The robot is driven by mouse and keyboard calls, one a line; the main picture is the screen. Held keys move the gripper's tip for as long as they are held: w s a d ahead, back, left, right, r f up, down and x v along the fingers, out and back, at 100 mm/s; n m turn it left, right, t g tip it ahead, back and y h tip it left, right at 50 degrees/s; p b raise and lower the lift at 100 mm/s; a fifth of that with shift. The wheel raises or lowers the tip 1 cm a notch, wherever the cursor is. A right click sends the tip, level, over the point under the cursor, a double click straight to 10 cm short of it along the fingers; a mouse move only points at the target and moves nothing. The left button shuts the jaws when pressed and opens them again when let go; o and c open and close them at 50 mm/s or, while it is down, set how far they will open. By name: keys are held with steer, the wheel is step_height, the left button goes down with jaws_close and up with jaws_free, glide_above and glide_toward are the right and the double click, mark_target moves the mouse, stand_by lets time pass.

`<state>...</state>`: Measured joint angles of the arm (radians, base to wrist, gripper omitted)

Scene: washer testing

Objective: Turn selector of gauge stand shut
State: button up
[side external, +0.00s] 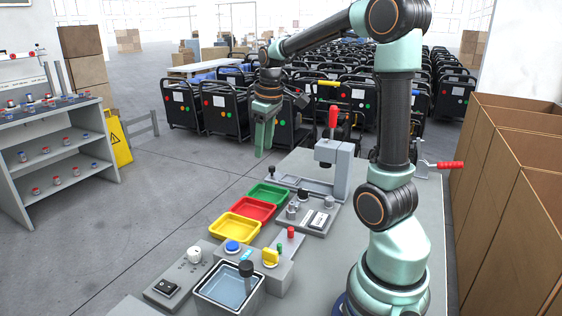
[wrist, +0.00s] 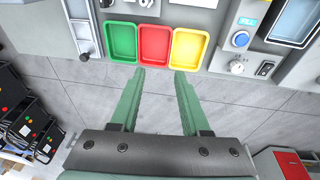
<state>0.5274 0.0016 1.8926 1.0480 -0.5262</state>
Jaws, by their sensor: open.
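I cannot tell for sure which fixture is the gauge stand. A yellow handle (side external: 270,257) stands on a grey block near the water tank in the side view, and its setting is unclear. A white round knob (side external: 194,254) sits on the grey control panel to its left; it also shows in the wrist view (wrist: 236,67). My gripper (side external: 263,152) is raised near the bench's far left edge, apart from all fixtures. In the wrist view its two fingers (wrist: 161,76) are spread and empty, pointing toward the trays.
Green (side external: 269,194), red (side external: 250,208) and yellow (side external: 235,228) trays line the bench edge. A water tank (side external: 227,289), blue button (side external: 232,246) and black rocker switch (side external: 165,288) are in front. Cardboard boxes (side external: 511,190) stand right.

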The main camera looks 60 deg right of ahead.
steer(key=s+d+f+g, duration=0.1)
steer(key=d+f, duration=0.2)
steer(key=d, duration=0.5)
steer(key=g+y, duration=0.1)
glide_above(303, 189)
step_height(303, 189, down, 5)
step_height(303, 189, down, 12)
steer(key=shift+r, duration=0.1)
jaws_close()
